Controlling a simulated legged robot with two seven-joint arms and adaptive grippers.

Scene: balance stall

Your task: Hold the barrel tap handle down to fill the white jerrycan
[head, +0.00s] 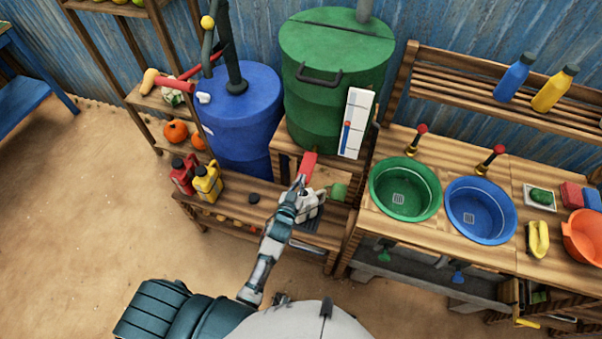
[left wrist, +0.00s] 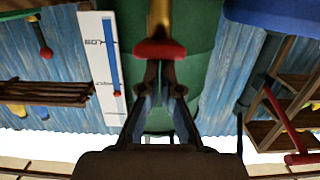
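The green barrel (head: 330,85) stands on a wooden stand, with the red tap handle (head: 308,165) at its front. My left gripper (head: 299,184) is at the lower end of the handle, above the white jerrycan (head: 311,207). In the left wrist view, the fingers of my left gripper (left wrist: 160,68) are brought close together, with their tips right at the red handle (left wrist: 160,50). I cannot tell whether they touch it; they do not wrap around it. My gripper and forearm partly hide the jerrycan, and its fill level does not show. My right gripper is not in view.
A white gauge panel (head: 354,125) with a blue bar is beside the green barrel. A blue barrel (head: 243,120) stands to the left. Red (head: 183,174) and yellow (head: 208,183) jerrycans share the low bench. Green (head: 404,189) and blue (head: 480,210) basins sit at right.

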